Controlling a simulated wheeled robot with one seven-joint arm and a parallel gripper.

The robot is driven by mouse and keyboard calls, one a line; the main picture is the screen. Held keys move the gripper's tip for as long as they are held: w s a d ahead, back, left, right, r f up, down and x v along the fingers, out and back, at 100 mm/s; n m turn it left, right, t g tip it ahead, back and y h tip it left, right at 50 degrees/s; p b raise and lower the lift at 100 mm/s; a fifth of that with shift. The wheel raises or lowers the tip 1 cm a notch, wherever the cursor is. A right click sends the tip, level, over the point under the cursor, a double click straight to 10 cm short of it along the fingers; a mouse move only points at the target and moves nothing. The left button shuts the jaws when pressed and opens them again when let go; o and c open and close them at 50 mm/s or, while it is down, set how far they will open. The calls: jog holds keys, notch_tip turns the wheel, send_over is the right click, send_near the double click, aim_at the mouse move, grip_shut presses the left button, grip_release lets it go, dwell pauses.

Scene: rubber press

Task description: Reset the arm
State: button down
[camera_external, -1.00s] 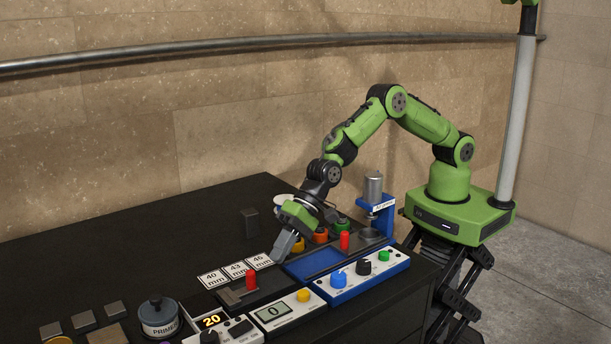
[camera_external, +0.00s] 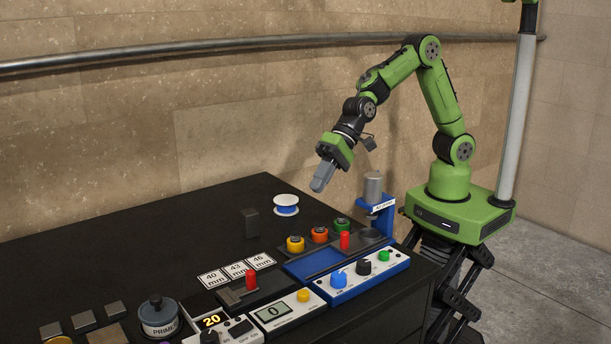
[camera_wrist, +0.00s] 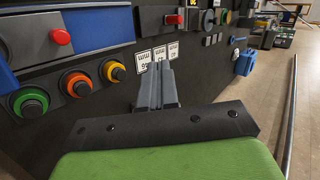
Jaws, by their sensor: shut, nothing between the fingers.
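My green arm is raised and folded above the black table (camera_external: 110,250). My gripper (camera_external: 318,187) hangs in the air above the back right part of the table, fingers pointing down and to the left. It touches nothing. In the wrist view my gripper (camera_wrist: 165,76) has its grey fingers together with nothing between them. Behind the fingertips are the white number cards (camera_wrist: 158,53), which show as 40, 43 and 46 mm cards (camera_external: 237,271) in the external view.
The blue press (camera_external: 377,213) stands at the table's right edge. Yellow (camera_external: 295,244), orange (camera_external: 319,235) and green (camera_external: 342,225) round pieces sit left of it. A blue-and-white spool (camera_external: 286,204) and a dark block (camera_external: 250,222) stand behind. Control boxes (camera_external: 362,272) line the front.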

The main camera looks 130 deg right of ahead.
jog(key=s+a+r+n+g, duration=0.1)
jog(key=s+r+n, duration=0.15)
jog(key=s, duration=0.35)
jog(key=s+a+r+n+h, duration=0.1)
jog(key=s+r+n, duration=0.1)
jog(key=s+n, duration=0.3)
jog(key=s+a+r+n+g, duration=0.1)
jog(key=s+r+n, duration=0.15)
jog(key=s, duration=0.45)
jog(key=s+f+n+g, duration=0.1)
jog(key=s+n, duration=0.4)
jog(key=s, duration=1.1)
jog(key=shift+s+d+f+n+g+h, duration=0.2)
jog(key=shift+s+d+n+g+h, duration=0.1)
jog(key=shift+d+n+h, duration=0.1)
jog(key=c, duration=1.8)
grip_release()
jog(key=shift+c, duration=0.2)
